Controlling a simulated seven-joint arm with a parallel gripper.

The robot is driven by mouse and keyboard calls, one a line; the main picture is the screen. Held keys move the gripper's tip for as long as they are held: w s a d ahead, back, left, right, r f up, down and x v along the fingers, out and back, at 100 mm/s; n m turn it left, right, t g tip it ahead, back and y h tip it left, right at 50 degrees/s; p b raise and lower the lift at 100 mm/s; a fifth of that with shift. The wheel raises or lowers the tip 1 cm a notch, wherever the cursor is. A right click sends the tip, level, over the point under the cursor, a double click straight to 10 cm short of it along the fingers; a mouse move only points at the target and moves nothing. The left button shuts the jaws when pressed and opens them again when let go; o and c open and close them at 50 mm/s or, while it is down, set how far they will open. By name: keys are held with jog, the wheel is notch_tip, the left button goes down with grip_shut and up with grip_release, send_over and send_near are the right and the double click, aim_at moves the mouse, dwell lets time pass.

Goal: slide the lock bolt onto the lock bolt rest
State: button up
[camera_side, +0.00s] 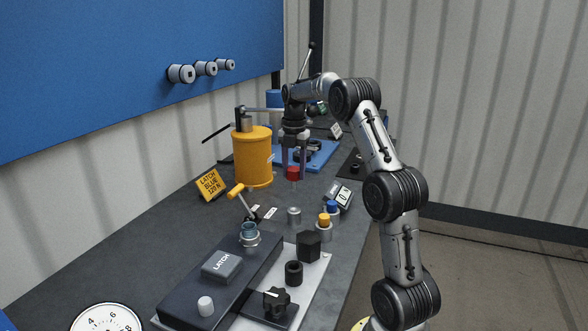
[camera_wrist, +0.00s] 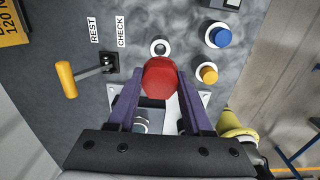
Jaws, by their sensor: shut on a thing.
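A red-topped piece (camera_side: 293,173), which looks like the lock bolt, is held between the two fingers of my gripper (camera_side: 294,170). In the wrist view the red piece (camera_wrist: 160,77) sits between the purple fingers. The side view shows it above the table, and its lower part is hard to make out. A bare silver round holder (camera_side: 294,215), which looks like the lock bolt rest, stands below and nearer the side camera.
Blue-topped (camera_side: 332,207) and orange-topped (camera_side: 323,219) pieces stand in silver holders to the right. An orange-handled lever (camera_wrist: 66,79) is at the left near REST and CHECK labels. A yellow cylinder (camera_side: 252,158) stands behind it.

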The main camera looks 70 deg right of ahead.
aim_at(294, 186)
jog(key=shift+f, duration=2.85)
jog(key=shift+f, duration=2.75)
dwell(0.7)
jog(key=o, duration=1.2)
notch_tip(294, 186, up, 14)
jog(key=shift+f, duration=0.1)
